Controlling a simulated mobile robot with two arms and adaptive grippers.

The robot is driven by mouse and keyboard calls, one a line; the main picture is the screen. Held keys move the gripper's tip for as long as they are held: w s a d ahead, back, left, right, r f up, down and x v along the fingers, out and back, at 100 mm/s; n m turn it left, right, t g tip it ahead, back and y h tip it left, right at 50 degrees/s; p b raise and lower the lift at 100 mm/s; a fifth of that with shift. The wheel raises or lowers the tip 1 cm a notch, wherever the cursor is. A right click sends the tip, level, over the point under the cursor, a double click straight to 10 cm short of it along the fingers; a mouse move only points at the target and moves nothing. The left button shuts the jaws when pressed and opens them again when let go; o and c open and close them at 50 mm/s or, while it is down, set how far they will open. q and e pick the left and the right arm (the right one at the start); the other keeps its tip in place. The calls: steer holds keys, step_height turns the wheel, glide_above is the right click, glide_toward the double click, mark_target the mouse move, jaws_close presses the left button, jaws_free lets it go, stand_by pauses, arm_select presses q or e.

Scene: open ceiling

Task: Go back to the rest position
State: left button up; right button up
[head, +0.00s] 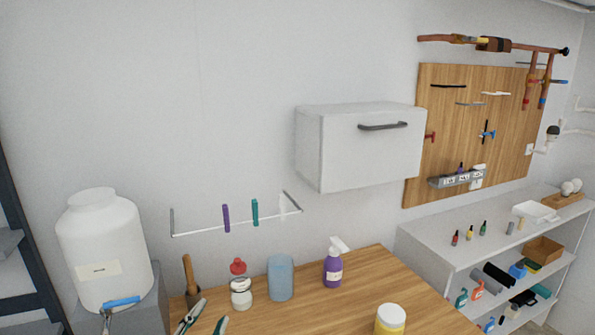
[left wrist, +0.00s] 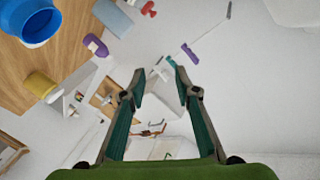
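My left gripper (head: 205,321) shows at the bottom of the head view, low in front of the left end of the wooden table. Only its grey and teal finger ends are in that view. In the left wrist view the same gripper (left wrist: 160,76) has its two fingers spread apart with nothing held between them. Cupboard, wall and table things lie beyond the fingers there. My right gripper is in neither view.
The wooden table (head: 350,290) holds a blue canister (head: 280,277), a purple spray bottle (head: 333,266), a red-topped bottle (head: 240,288) and a yellow jar (head: 390,320). A white barrel (head: 105,245) stands left. A wall cabinet (head: 360,150) hangs above; shelves (head: 430,250) stand right.

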arm_select(q)
steer(key=s+a+f+n+g+y, duration=0.1)
steer(key=s+a+f+n+g, duration=0.1)
steer(key=s+f+g, duration=0.45)
steer(key=s+a+f+n+g, duration=0.15)
steer(key=s+f, duration=0.25)
steer(key=f, duration=0.6)
steer(key=s+f+n+g, duration=0.25)
steer(key=s+f, duration=0.25)
steer(key=s, duration=0.3)
steer(key=s+f+n+g, duration=0.1)
steer(key=s+f+g, duration=0.25)
steer(key=s, duration=0.45)
steer(key=s+f+b+x, duration=0.1)
steer(key=s+b+x, duration=0.2)
steer(key=x, duration=1.1)
steer(key=s+b+x, duration=0.2)
steer(key=s+x, duration=0.1)
steer(key=x, duration=1.2)
steer(key=s+a+f+b, duration=0.2)
steer(key=s+f, duration=0.7)
steer(key=f, duration=0.2)
steer(key=s+a+f+g+b, duration=0.1)
steer(key=s+f+b, duration=0.2)
steer(key=s+f, duration=0.6)
step_height(320, 180, down, 3)
steer(key=shift+s+a+f+g, duration=0.2)
steer(key=shift+s+a+g, duration=0.1)
steer(key=shift+a, duration=0.1)
